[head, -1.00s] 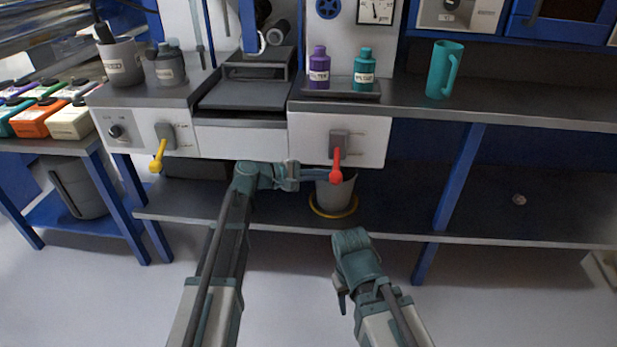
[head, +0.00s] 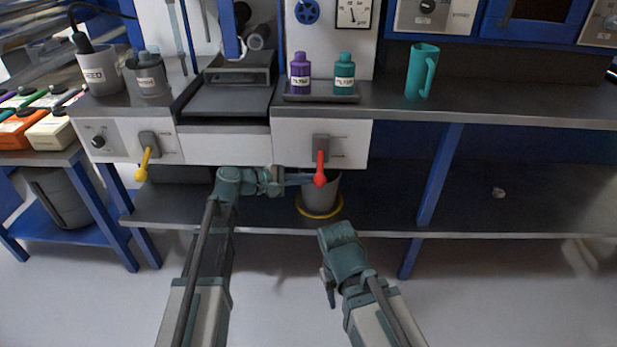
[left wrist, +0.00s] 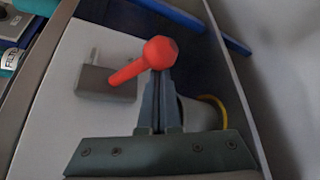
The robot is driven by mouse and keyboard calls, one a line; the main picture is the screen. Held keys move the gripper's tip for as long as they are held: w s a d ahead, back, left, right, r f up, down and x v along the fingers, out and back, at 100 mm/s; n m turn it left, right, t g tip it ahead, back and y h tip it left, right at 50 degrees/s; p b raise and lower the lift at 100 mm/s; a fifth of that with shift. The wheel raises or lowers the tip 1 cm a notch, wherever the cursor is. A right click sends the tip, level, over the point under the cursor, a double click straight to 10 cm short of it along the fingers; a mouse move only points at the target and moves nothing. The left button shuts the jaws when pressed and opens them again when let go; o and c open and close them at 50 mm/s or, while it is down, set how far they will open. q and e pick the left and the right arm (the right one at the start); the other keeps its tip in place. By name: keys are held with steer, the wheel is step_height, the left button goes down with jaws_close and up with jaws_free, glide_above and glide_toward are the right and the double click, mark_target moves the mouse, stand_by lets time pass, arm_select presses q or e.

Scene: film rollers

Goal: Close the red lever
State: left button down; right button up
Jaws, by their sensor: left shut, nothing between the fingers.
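The red lever (head: 320,168) hangs down from a grey mount (head: 322,143) on the right white panel of the machine. In the left wrist view the red lever (left wrist: 146,64) shows its round knob just beyond my fingertips. My left gripper (head: 301,179) is shut and empty, with its tips right beside the knob from the left. In the left wrist view the left gripper (left wrist: 160,78) overlaps the knob, and I cannot tell if they touch. My right arm is low at the front, away from the lever. The right gripper's fingers do not show clearly.
A grey bucket (head: 319,196) with a yellow ring at its base stands on the lower shelf below the lever. A yellow lever (head: 146,163) is on the left panel. Purple (head: 300,75) and teal (head: 344,76) bottles and a teal jug (head: 421,72) stand above.

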arm_select(q)
steer(key=shift+r, duration=0.2)
step_height(320, 180, up, 7)
steer(key=s+n+g+y+p, duration=0.1)
steer(key=n+g+p, duration=0.3)
steer(key=p, duration=0.8)
steer(key=shift+n+g, duration=0.4)
steer(key=shift+n, duration=0.3)
steer(key=shift+r, duration=0.1)
step_height(320, 180, down, 4)
steer(key=f+b, duration=0.1)
steer(key=b, duration=0.3)
steer(key=w+r+p+v, duration=0.1)
steer(key=p+v, duration=0.4)
steer(key=v, duration=0.6)
steer(key=shift+w, duration=0.2)
